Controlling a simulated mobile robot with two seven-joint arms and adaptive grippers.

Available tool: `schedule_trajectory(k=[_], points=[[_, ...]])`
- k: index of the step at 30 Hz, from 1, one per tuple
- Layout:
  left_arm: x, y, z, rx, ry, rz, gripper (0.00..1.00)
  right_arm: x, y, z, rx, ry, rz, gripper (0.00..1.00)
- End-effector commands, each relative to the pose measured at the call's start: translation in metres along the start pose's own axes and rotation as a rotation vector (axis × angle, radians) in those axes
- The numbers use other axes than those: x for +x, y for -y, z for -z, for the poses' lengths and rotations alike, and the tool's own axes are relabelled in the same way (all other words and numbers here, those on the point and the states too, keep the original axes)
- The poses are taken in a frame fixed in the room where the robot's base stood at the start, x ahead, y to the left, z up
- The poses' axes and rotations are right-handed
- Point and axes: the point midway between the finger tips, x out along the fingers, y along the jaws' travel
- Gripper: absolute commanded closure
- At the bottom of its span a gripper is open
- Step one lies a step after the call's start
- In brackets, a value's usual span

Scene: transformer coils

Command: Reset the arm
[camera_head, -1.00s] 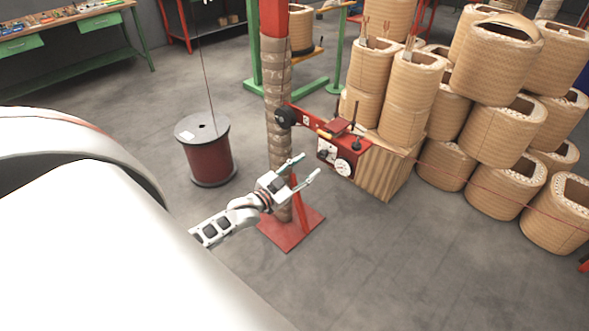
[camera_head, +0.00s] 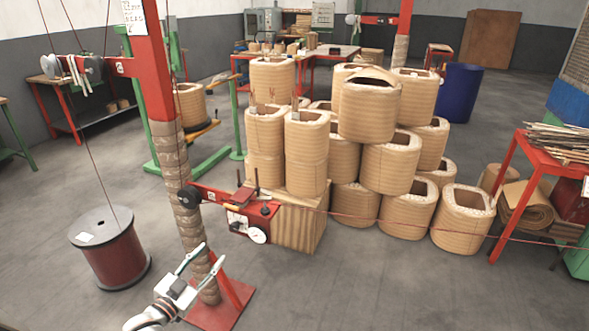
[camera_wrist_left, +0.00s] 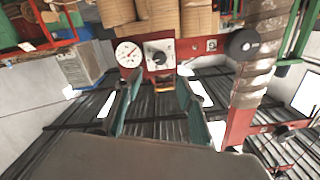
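My left gripper (camera_head: 203,262) shows at the lower left of the head view, in front of the red base of the wrapped post. Its two fingers are spread apart with nothing between them. In the left wrist view the open fingers (camera_wrist_left: 155,108) frame the red tension device (camera_wrist_left: 160,52) with its dial gauge. In the head view that red device (camera_head: 240,216) sits on an arm of the post, beyond the gripper and apart from it. My right gripper is not in view.
The wrapped post (camera_head: 178,190) stands close to the gripper. A dark red wire spool (camera_head: 112,254) is on the floor at left. A wooden block (camera_head: 300,228) and stacked coils (camera_head: 380,165) stand beyond. A red wire runs to the right. The front floor is clear.

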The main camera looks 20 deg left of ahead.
Motion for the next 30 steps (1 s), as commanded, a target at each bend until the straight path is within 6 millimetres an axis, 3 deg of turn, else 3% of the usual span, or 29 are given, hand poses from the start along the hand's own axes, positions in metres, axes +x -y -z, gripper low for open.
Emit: schedule_trajectory(k=[5,8,13,15,19,24,30], points=[[-0.009,-0.021,-0.006,-0.011,0.032,-0.021,0.6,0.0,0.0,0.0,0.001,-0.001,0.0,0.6],[-0.028,-0.062,-0.018,-0.032,0.099,-0.062,0.6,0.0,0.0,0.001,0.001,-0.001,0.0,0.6],[-0.085,-0.157,-0.033,-0.081,0.266,-0.159,0.6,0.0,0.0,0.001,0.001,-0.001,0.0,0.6],[-0.11,-0.192,-0.034,-0.1,0.334,-0.196,0.6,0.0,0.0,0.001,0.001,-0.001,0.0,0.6],[-0.152,-0.242,-0.028,-0.133,0.44,-0.251,0.6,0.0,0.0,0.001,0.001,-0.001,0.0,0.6],[-0.183,-0.273,-0.021,-0.154,0.519,-0.288,0.6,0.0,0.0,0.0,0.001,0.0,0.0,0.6],[-0.186,-0.277,-0.02,-0.157,0.529,-0.293,0.6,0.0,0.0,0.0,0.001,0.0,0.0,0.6]])
